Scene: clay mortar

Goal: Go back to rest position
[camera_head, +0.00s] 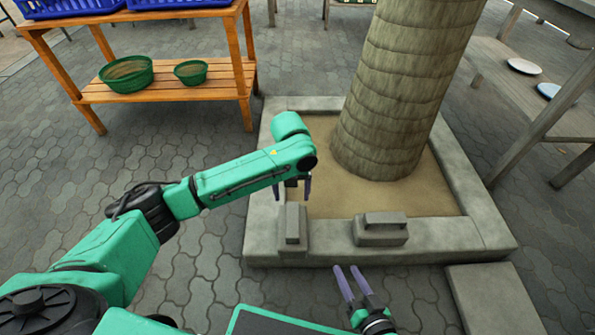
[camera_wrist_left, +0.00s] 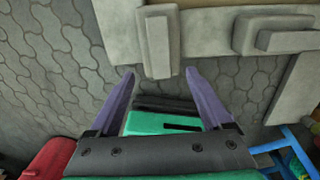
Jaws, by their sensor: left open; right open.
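My left gripper (camera_head: 291,190) hangs from the outstretched left arm over the front left corner of the stone planter border (camera_head: 440,233). Its two purple fingers are apart with nothing between them, and they also show spread in the left wrist view (camera_wrist_left: 160,72). My right gripper (camera_head: 350,275) is low in front of the border, its purple fingers apart and empty. A grey stepped block (camera_head: 293,226) sits on the border just below the left gripper and shows ahead of the fingertips in the left wrist view (camera_wrist_left: 157,45). A second grey stepped block (camera_head: 380,231) sits to its right.
A tree trunk (camera_head: 398,95) rises from the sandy planter behind the blocks. A wooden shelf (camera_head: 170,82) with a larger green bowl (camera_head: 127,76) and a smaller one (camera_head: 190,72) stands at upper left. A grey table (camera_head: 530,85) stands at right. Paving is clear at left.

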